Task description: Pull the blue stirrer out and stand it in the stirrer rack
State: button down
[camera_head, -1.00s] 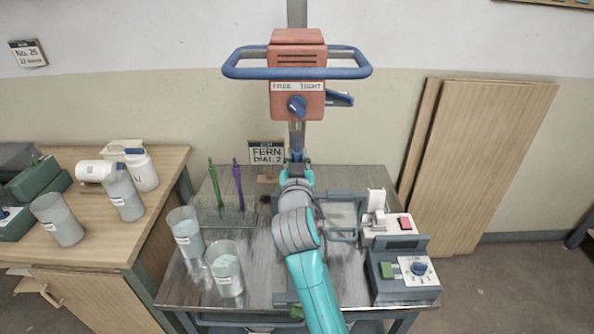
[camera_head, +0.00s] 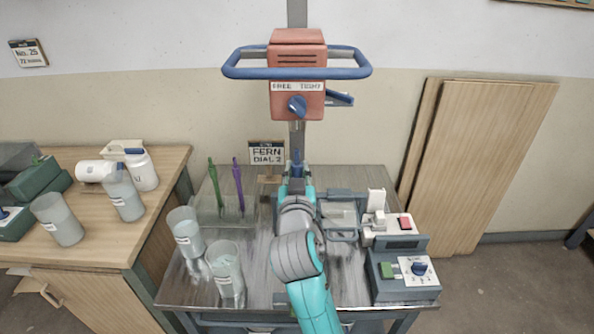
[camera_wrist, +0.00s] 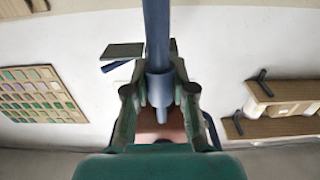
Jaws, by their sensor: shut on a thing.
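The blue stirrer (camera_head: 297,159) shows at the end of my arm, below the grey chuck of the red mixer head (camera_head: 298,90). My gripper (camera_wrist: 160,95) is shut on it. In the wrist view its blue shaft (camera_wrist: 157,35) runs from the top edge to a thicker collar between the fingers, with a thin tip beyond. The stirrer's lower part is hidden by my arm in the head view. The stirrer rack (camera_head: 212,217) is a clear stand left of my arm, with a green stirrer (camera_head: 215,187) and a purple stirrer (camera_head: 238,185) upright in it.
Two clear buckets (camera_head: 225,272) (camera_head: 184,231) stand in front of the rack. A dial box (camera_head: 405,275) and a white device (camera_head: 393,225) are on the right. A "FERN DIAL 2" sign (camera_head: 266,153) stands behind. More containers stand on the left wooden table (camera_head: 115,235).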

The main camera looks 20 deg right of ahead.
jog(key=shift+v, duration=2)
